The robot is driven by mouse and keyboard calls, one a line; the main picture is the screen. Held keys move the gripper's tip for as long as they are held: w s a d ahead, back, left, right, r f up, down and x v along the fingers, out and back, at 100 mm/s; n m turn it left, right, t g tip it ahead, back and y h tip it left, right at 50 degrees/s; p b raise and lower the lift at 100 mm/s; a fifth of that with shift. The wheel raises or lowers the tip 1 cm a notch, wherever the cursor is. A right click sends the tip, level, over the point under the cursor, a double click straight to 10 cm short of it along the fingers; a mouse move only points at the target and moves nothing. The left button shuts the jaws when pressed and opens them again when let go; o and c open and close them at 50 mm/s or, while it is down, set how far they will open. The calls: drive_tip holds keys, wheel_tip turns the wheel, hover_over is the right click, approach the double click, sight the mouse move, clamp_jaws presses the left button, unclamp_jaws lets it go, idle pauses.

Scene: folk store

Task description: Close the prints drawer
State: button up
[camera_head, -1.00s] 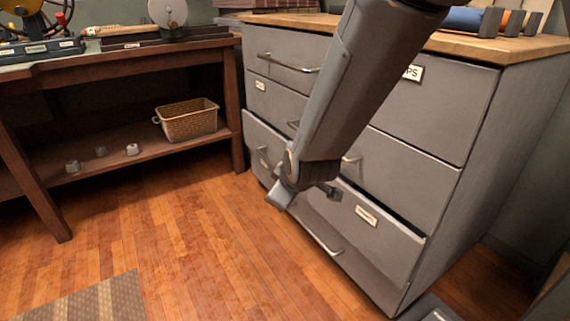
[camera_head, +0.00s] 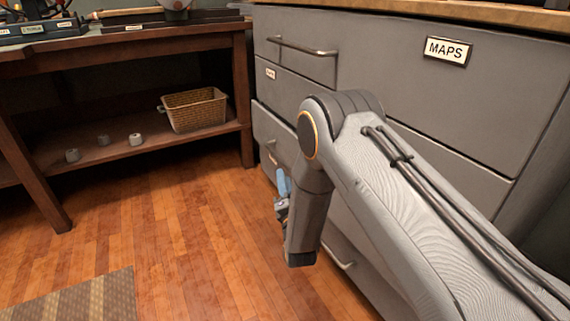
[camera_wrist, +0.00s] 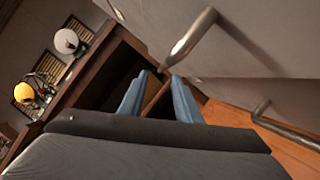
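The grey cabinet (camera_head: 400,50) has stacked drawers with bar handles; its upper right drawer reads MAPS (camera_head: 447,50). A lower drawer (camera_head: 265,124) stands slightly out at its left end, and my arm hides most of its front. My gripper (camera_head: 281,188) hangs low beside the cabinet front. In the wrist view its two blue fingers (camera_wrist: 158,80) are apart with nothing between them. A bar handle (camera_wrist: 190,42) lies just beyond the fingertips; I cannot tell whether they touch.
Another bar handle (camera_wrist: 283,127) shows at right in the wrist view. A wooden table (camera_head: 150,45) stands left of the cabinet, with a wicker basket (camera_head: 195,110) on its lower shelf. A striped rug (camera_head: 85,303) lies at front left. The wooden floor (camera_head: 190,220) between is clear.

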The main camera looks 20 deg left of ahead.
sight(283, 162)
drive_tip(key=b+x, duration=0.1)
drive_tip(key=x, duration=0.1)
drive_tip(key=b+x, duration=0.1)
drive_tip(key=x, duration=0.2)
drive_tip(key=b+x, duration=0.1)
drive_tip(key=x, duration=0.2)
drive_tip(key=shift+w+d+f, duration=0.2)
drive_tip(key=shift+w+f, duration=0.05)
drive_tip(key=shift+w, duration=0.25)
drive_tip(key=shift+c, duration=0.3)
clamp_jaws()
drive_tip(key=shift+d, duration=0.1)
